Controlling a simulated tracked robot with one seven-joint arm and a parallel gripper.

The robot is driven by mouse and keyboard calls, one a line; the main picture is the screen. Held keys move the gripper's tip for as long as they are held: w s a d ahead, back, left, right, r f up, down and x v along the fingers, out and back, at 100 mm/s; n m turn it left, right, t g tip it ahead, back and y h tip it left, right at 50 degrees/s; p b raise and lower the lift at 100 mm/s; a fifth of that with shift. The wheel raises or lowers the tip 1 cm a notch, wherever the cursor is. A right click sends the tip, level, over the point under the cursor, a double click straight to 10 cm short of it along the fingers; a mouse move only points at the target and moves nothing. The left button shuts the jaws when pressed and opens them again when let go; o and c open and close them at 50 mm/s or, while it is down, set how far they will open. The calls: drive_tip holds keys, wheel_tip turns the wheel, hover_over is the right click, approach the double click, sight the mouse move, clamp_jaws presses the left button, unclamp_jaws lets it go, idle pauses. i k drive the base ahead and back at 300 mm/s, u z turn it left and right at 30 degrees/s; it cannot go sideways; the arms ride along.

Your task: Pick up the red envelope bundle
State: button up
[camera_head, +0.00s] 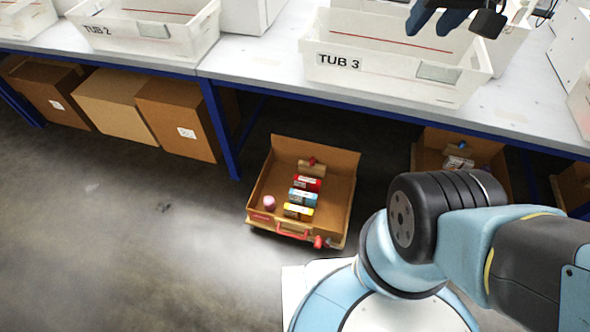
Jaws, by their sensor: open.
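A red bundle (307,183) with a pale label, which looks like the red envelope bundle, lies in an open cardboard box (342,205) on the floor. It sits between a tan bundle (312,168) behind it and a blue bundle (303,197) in front. My gripper (430,27) shows only partly at the top edge, with dark blue fingers apart, in front of the tub marked TUB 3 in the picture. It is open, with nothing visible between the fingers, and well away from the red bundle.
TUB 3 (440,95) and TUB 2 (135,42) stand on the table (260,68). Floor to the left is clear.

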sight(308, 183)
drive_tip(key=u, duration=0.5)
drive_tip(key=k, duration=0.95)
drive_tip(key=z, duration=0.4)
